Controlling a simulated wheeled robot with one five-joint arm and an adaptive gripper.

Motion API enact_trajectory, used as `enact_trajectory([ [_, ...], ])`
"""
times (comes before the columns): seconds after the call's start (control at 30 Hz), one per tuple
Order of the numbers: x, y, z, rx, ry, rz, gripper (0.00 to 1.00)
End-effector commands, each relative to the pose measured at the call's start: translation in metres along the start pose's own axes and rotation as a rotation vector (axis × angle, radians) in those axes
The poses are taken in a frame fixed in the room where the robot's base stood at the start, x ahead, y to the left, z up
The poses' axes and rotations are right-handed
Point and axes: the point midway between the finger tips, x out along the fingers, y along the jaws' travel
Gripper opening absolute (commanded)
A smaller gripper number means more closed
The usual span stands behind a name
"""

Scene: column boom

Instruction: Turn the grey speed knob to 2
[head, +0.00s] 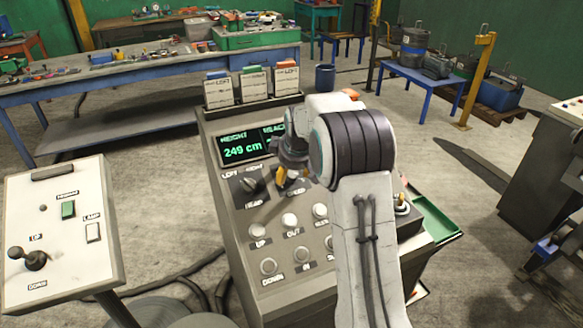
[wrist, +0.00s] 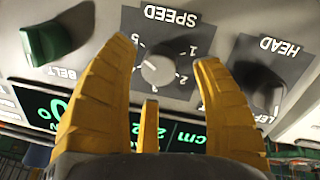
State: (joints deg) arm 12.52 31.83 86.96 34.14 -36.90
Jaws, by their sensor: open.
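The grey speed knob (wrist: 159,69) shows in the wrist view on a dark plate marked SPEED with a ring of numbers, seen upside down. Where its pointer stands is hard to tell. My gripper (wrist: 165,52) is open, with one yellow finger on either side of the knob. Whether either finger touches it is unclear. In the head view my gripper (head: 287,176) is over the upper part of the console, and it and my arm hide the speed knob.
The black HEAD knob (wrist: 262,84) and green BELT switch (wrist: 55,38) flank the speed plate. In the head view, the HEAD knob (head: 251,183) is left of my gripper, push buttons (head: 257,231) lie below, and the display (head: 241,148) reads 249 cm.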

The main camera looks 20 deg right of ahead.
Motion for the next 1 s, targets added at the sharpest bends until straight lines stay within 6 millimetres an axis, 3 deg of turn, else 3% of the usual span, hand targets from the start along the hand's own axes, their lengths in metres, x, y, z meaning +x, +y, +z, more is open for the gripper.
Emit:
enact_trajectory([
  [0.2, 0.017, -0.001, 0.000, 0.000, 0.000, -0.001, 0.60],
  [0.6, 0.021, -0.001, 0.000, 0.000, 0.000, 0.000, 0.62],
  [1.0, 0.020, -0.001, 0.000, 0.000, 0.000, 0.000, 0.27],
])
